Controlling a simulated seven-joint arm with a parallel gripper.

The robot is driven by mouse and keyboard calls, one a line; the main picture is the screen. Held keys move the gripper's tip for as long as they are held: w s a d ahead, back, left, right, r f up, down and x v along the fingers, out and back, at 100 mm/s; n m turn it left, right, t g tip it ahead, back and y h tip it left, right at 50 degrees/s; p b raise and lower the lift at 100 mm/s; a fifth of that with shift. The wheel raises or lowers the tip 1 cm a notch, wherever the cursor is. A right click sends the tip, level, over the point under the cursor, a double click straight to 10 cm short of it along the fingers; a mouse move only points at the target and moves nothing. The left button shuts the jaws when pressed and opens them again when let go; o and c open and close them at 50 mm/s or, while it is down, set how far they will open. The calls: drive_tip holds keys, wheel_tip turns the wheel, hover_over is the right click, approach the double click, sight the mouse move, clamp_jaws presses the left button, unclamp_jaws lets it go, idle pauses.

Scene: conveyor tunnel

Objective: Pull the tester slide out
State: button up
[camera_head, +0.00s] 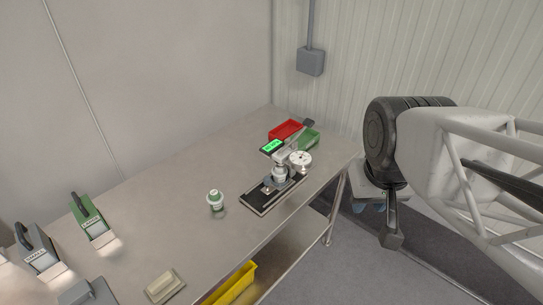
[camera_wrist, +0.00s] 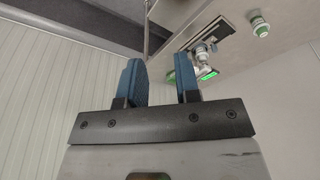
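The tester (camera_head: 281,172) stands on the far right part of the metal table, with a lit green display, a round white dial and a lever. Its dark, light-edged base (camera_head: 258,203) extends towards the front left; I cannot tell the slide apart from it. The tester also shows in the wrist view (camera_wrist: 203,52), beyond the right finger. My gripper (camera_wrist: 161,82) has two blue fingers set apart, with nothing held between them. In the head view, its blue fingertips (camera_head: 369,208) show low beside the table's right end, partly hidden by my arm and apart from the tester.
A red bin (camera_head: 284,130) and a green bin (camera_head: 310,139) sit behind the tester. A green-and-white jar (camera_head: 215,201) stands left of it. Handled blocks, one green (camera_head: 89,217), stand at left. A yellow bin (camera_head: 232,285) is below. The table between is clear.

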drive_tip(key=shift+o, duration=0.2)
drive_tip(key=w+a+f+n+g+h, duration=0.1)
drive_tip(key=w+n, duration=0.4)
drive_tip(key=w, duration=0.6)
drive_tip(key=shift+w+a+f+n, duration=0.25)
drive_tip(key=shift+a+f, duration=0.2)
drive_tip(key=shift+a, duration=0.5)
drive_tip(key=n+h, duration=0.3)
drive_tip(key=n, duration=1.2)
approach(266, 178)
drive_tip(key=f, duration=0.2)
drive_tip(key=shift+w+d+g, duration=0.3)
drive_tip(key=shift+w+g, duration=0.1)
drive_tip(key=shift+w, duration=0.05)
drive_tip(key=shift+f, duration=0.15)
drive_tip(key=shift+x, duration=3.85)
drive_tip(key=shift+d, duration=0.1)
clamp_jaws()
